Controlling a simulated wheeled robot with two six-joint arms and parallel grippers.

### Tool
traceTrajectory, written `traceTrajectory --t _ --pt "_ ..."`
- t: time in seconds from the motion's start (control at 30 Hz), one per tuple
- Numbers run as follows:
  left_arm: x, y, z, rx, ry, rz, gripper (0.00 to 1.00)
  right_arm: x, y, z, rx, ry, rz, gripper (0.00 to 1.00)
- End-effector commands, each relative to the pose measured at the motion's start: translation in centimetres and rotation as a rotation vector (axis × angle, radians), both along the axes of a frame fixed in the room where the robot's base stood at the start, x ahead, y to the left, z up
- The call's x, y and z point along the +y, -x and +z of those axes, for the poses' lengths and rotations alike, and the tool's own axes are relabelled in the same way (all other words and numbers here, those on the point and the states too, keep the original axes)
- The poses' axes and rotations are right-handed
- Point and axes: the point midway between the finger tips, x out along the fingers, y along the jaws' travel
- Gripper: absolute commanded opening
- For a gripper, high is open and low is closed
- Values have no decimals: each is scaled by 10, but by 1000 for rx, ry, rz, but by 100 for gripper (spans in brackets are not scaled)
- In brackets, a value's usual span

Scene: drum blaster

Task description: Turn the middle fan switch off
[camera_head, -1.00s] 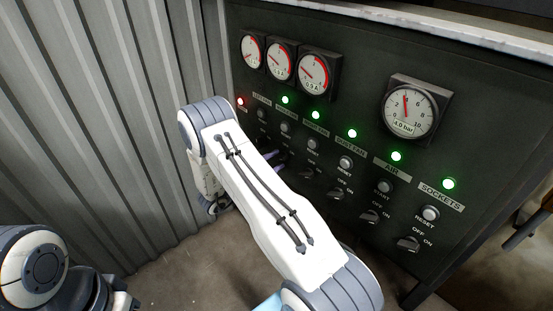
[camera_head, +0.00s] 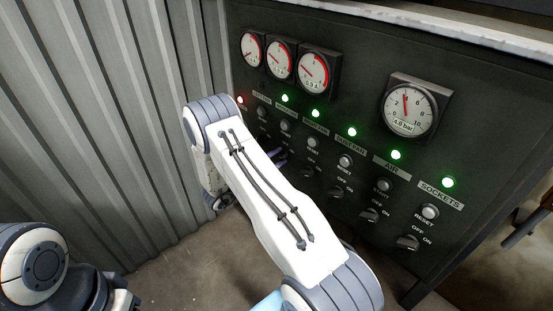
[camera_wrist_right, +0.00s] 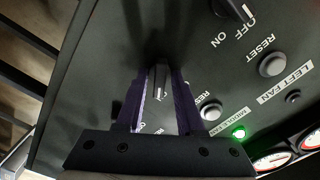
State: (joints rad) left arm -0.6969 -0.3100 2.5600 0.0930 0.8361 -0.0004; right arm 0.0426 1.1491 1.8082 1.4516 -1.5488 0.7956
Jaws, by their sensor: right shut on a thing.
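In the right wrist view, the two purple fingers of my right gripper (camera_wrist_right: 160,95) are shut on the middle fan switch (camera_wrist_right: 160,76), a small dark knob with a pale edge. Its OFF and ON marks are mostly hidden by the fingers. The middle fan lamp (camera_wrist_right: 239,132) glows green beside its label, and its reset button (camera_wrist_right: 210,110) is between lamp and knob. In the head view my right forearm hides most of the gripper; only purple fingers (camera_head: 279,156) show at the panel, and the lamp (camera_head: 285,98) is green.
The dark panel (camera_head: 460,110) carries several other switches, such as the left fan switch (camera_wrist_right: 236,10) close by and the sockets switch (camera_head: 408,242). Gauges (camera_head: 410,108) sit above. A corrugated metal wall (camera_head: 100,130) stands to the left.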

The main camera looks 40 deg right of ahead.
Motion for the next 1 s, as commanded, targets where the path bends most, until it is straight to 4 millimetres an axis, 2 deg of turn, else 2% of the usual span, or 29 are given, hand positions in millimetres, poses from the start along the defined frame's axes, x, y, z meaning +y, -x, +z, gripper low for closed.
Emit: traceTrajectory --t 1.0 --pt "0 0 10 0 0 0 50 1 1 0 839 65 1 0"
